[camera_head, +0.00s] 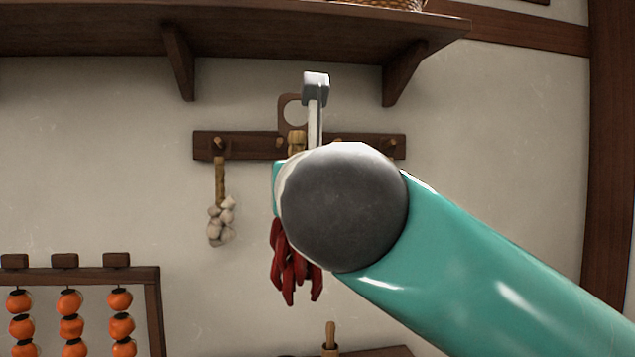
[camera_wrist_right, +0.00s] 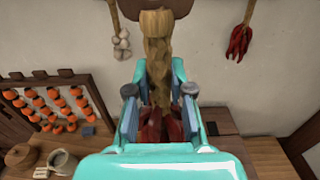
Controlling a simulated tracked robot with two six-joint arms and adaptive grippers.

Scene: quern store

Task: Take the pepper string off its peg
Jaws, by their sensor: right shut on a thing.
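The pepper string has a tan braided top (camera_wrist_right: 158,60) and dark red peppers (camera_head: 290,265). In the head view its straw top shows in front of the peg rail (camera_head: 255,146), and its middle is behind my right arm. My right gripper (camera_wrist_right: 159,95) is shut on the braid, with a finger on each side, as the right wrist view shows. In the head view this gripper is hidden behind its own wrist. The string hangs upright. I cannot tell whether its top loop is still around the peg, which is hidden. My left gripper is not in view.
A garlic string (camera_head: 221,215) hangs on the peg to the left. A second red pepper string (camera_wrist_right: 240,40) hangs to the right in the wrist view. A shelf (camera_head: 280,35) overhangs the rail. A rack of orange fruit (camera_head: 150,275) stands lower left.

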